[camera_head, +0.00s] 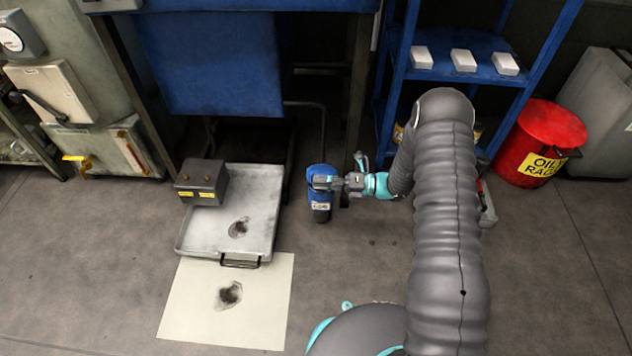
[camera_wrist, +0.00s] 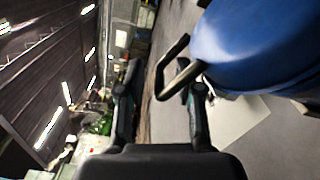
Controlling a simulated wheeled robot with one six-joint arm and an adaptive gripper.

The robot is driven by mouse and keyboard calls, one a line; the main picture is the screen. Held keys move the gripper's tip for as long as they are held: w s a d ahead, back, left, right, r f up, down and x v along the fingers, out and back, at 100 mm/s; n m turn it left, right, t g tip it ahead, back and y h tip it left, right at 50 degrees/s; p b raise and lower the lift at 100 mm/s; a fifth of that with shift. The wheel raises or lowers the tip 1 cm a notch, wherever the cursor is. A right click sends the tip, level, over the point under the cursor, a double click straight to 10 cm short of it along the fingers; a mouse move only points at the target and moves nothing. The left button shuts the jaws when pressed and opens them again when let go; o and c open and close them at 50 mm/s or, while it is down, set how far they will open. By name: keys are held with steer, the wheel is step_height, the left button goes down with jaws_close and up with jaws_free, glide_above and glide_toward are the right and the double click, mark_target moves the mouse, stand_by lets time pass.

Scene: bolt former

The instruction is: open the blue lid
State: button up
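The lid looks closed.
A metal tray (camera_head: 190,241) with a dark box (camera_head: 202,182) lies left of the container, with a stained pale mat (camera_head: 190,310) in front. A blue machine panel (camera_head: 215,65) is behind. A blue shelf (camera_head: 462,72) and red oily-rags bin (camera_head: 540,140) stand to the right.

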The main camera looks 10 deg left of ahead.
steer(key=d, duration=1)
steer(key=shift+w, duration=0.2)
